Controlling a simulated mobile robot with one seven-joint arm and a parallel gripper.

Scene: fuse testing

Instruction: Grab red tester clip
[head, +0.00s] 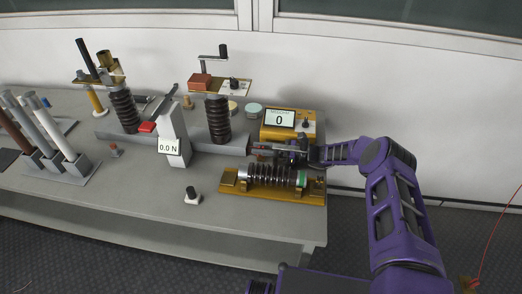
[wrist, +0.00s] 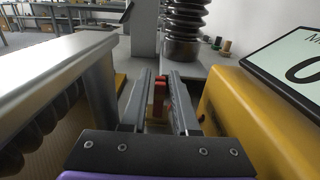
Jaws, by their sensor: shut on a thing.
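The red tester clip (wrist: 159,92) stands upright between the two fingers of my gripper (wrist: 158,78) in the wrist view. My gripper is shut on it near the fingertips. In the head view my gripper (head: 285,152) is at the right end of the table, between the yellow tester box and the brown ribbed fuse. The clip is too small and covered there to make out clearly.
The yellow meter box (head: 290,125) reading 0 is close behind my gripper. The ribbed fuse on its gold base (head: 272,190) lies in front. A grey stand reading 0.0 N (head: 172,130) and ribbed insulators (head: 217,120) are to the left.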

